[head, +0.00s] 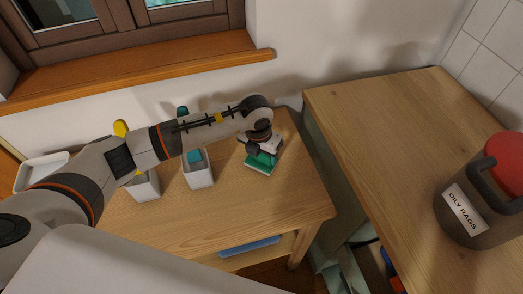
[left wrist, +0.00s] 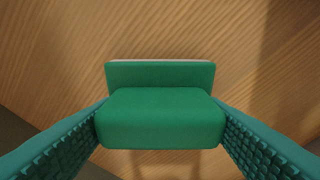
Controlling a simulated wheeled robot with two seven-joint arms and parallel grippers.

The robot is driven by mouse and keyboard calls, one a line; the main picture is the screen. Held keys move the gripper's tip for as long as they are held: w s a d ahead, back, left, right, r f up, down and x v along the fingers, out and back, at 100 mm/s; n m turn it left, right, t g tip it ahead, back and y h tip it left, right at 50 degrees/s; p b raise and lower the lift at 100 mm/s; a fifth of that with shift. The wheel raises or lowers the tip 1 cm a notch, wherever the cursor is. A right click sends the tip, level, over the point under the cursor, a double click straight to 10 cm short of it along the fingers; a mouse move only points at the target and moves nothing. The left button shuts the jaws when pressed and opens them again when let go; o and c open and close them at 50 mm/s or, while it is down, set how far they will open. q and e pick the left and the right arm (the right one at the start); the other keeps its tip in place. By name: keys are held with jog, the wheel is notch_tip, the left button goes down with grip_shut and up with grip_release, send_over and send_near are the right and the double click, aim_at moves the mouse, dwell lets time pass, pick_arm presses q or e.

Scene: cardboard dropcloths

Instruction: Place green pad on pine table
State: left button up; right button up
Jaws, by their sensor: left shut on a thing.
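The green pad (head: 261,163) has a raised green grip block and a thin pale underside edge. My left gripper (head: 262,147) is shut on that block. In the left wrist view, the pad (left wrist: 160,117) sits between the two ribbed green fingers of my left gripper (left wrist: 160,125), with wood grain below it. The pad is over the right part of the light wooden table (head: 230,222), low at its top. I cannot tell whether its underside touches the wood. My right gripper is in neither view.
Two white containers, one (head: 198,172) with a teal item and one (head: 146,186) near a yellow item, stand left of the pad. A white tray (head: 42,170) is farther left. A higher wooden worktop (head: 400,130) with an oily rags can (head: 470,205) is at right.

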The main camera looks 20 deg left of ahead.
aim_at(258, 164)
pick_arm(q)
jog(key=o, duration=0.6)
jog(key=shift+f, duration=0.15)
jog(key=shift+c, duration=0.2)
jog(key=o, duration=0.4)
jog(key=shift+o, duration=0.2)
jog(key=shift+r, duration=0.35)
notch_tip(258, 164, up, 12)
jog(key=s+b, duration=0.1)
jog(key=shift+s+a+f+b, duration=0.2)
jog(key=shift+s+b, duration=0.1)
jog(key=shift+s, duration=0.1)
